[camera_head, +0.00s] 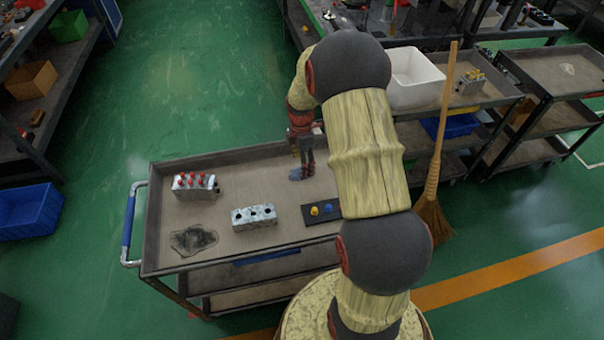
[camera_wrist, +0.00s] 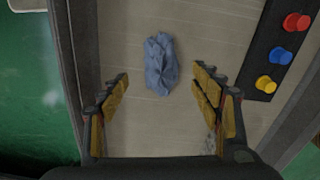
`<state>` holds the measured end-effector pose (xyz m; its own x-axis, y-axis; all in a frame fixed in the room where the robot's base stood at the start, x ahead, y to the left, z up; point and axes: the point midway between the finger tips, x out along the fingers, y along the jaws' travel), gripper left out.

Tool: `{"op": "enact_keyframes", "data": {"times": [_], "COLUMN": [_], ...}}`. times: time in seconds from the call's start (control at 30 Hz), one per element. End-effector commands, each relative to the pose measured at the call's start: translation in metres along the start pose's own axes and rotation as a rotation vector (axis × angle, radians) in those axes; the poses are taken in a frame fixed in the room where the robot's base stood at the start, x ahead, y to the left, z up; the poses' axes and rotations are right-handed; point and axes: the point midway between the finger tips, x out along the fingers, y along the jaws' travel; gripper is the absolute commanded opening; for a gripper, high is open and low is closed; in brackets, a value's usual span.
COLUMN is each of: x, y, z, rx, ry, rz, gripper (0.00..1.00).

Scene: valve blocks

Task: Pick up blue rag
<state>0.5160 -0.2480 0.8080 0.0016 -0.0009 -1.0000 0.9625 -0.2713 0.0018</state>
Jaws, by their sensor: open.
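The blue rag (camera_wrist: 161,64) lies crumpled on the cart's top tray in the wrist view. In the head view the rag (camera_head: 296,174) is a small blue patch near the tray's far edge, partly hidden by my gripper. My gripper (camera_head: 305,172) hangs over the tray with its fingers pointing down. In the wrist view my gripper (camera_wrist: 160,92) is open and empty, its fingers spread to either side of the rag's near end. The rag lies between and beyond the fingertips in that view, and I see no contact. The exact height above the tray cannot be told.
The cart tray (camera_head: 230,170) has raised rims. On it are a block with red knobs (camera_head: 196,185), a grey block with holes (camera_head: 254,216) and a dark plate (camera_head: 316,217) with coloured knobs. A dark stain (camera_head: 193,240) marks the tray. A broom (camera_head: 433,190) stands at right.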

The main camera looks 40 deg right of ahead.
Motion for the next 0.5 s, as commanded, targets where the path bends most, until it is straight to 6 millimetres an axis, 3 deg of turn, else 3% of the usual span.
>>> {"op": "enact_keyframes", "data": {"times": [0.03, 0.2, 0.5], "x": [0.013, 0.034, 0.035], "y": [-0.003, -0.003, -0.002], "z": [0.002, 0.002, 0.002], "rx": [0.001, 0.001, 0.001], "ry": [0.001, 0.001, 0.000], "rz": [-0.004, -0.002, -0.001], "gripper": [0.64, 0.64, 0.62]}}
